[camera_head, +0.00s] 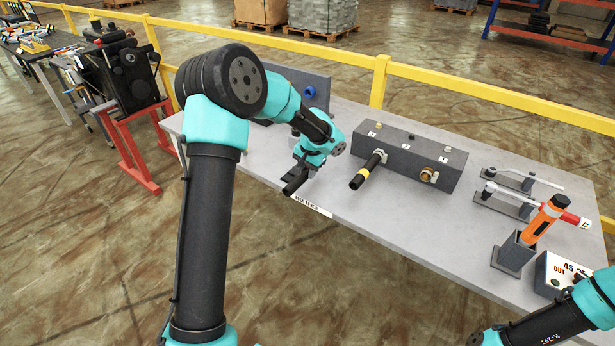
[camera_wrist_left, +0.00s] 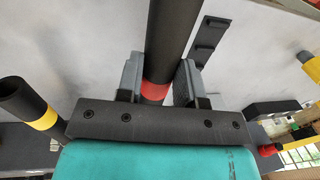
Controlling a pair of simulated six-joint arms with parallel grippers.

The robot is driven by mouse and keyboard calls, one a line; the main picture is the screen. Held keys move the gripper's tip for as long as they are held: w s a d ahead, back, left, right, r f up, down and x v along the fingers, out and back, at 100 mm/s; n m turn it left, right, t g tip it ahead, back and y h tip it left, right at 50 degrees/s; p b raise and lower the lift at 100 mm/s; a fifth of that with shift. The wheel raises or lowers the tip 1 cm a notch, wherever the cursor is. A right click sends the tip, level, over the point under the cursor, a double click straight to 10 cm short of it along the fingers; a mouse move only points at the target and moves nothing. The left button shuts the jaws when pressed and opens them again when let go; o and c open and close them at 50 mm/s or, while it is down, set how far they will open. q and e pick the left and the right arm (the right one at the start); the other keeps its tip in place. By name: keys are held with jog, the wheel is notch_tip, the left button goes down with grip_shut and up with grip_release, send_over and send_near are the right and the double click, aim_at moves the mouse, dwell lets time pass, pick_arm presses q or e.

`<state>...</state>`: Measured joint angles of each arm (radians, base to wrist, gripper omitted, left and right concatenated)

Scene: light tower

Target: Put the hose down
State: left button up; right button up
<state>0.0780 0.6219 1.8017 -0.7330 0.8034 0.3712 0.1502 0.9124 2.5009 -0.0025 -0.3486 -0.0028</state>
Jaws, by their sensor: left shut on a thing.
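My left gripper (camera_head: 299,174) is over the front edge of the grey workbench, left of the port block. In the left wrist view, its two grey fingers (camera_wrist_left: 157,85) are shut on a black hose (camera_wrist_left: 172,35) around a red band. In the head view, a short black end of this hose (camera_head: 293,187) shows below the fingers; the arm hides the rest. I cannot tell whether the hose touches the bench (camera_head: 385,223). My right arm shows at the lower right, but its gripper is out of view.
A grey port block (camera_head: 405,155) holds a yellow-banded black hose (camera_head: 368,172) and a brass fitting (camera_head: 428,174). Clamps (camera_head: 505,198), an orange tool in a holder (camera_head: 543,220) and a dial box (camera_head: 558,272) stand to the right. The bench front between is clear. A yellow rail (camera_head: 450,85) runs behind.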

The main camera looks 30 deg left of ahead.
pick_arm(q)
jog(key=shift+w+a, duration=0.15)
jog(key=shift+w, duration=0.15)
jog(key=shift+f, duration=0.1)
jog(key=shift+f, duration=1.65)
jog(key=shift+f, duration=0.15)
jog(key=o, duration=1.1)
notch_tip(320, 180, up, 12)
jog(key=d, duration=0.2)
jog(key=shift+s, duration=0.15)
